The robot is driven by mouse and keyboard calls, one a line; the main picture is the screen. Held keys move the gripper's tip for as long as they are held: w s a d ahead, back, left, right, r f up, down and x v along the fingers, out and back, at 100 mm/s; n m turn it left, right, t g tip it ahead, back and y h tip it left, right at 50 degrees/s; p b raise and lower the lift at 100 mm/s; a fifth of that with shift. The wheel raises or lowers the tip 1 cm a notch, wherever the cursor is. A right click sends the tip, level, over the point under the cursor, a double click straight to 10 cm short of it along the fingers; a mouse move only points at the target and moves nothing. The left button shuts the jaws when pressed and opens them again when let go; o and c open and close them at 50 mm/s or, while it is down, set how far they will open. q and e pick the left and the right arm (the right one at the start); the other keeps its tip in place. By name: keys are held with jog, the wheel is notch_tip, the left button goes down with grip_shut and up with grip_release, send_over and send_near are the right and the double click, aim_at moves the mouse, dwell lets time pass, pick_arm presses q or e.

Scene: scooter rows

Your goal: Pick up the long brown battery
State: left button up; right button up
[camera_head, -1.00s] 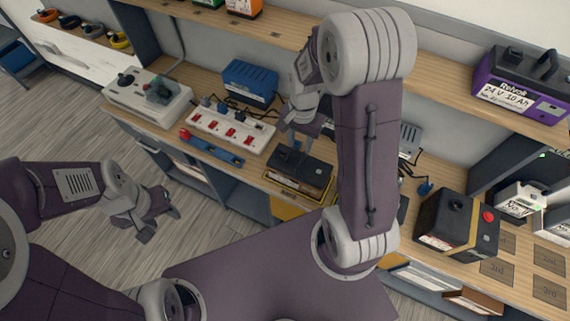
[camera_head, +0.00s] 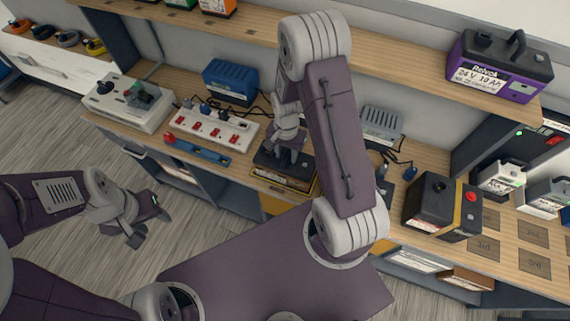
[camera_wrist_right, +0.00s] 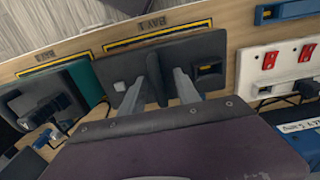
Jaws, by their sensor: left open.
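A dark, long battery (camera_head: 270,163) lies in a yellow-outlined bay on the bench; its colour looks near black, so I cannot confirm brown. In the right wrist view the battery (camera_wrist_right: 208,55) shows a raised handle (camera_wrist_right: 155,75) in its middle. My right gripper (camera_head: 287,150) is down at this battery. Its fingers (camera_wrist_right: 158,92) stand apart, one on each side of the handle, with gaps visible. In the head view the arm and gripper hide part of the battery. My left gripper (camera_head: 148,222) is open and empty over the floor, away from the bench.
A white power strip (camera_head: 210,130) and a blue bar (camera_head: 197,152) lie left of the battery, a blue box (camera_head: 230,82) behind. A black battery with an orange stripe (camera_head: 430,205) stands to the right. A purple battery (camera_head: 500,68) sits on the upper shelf.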

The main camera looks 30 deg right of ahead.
jog(key=shift+s, duration=0.1)
grip_shut()
jog(key=shift+r, duration=0.15)
dwell(1.0)
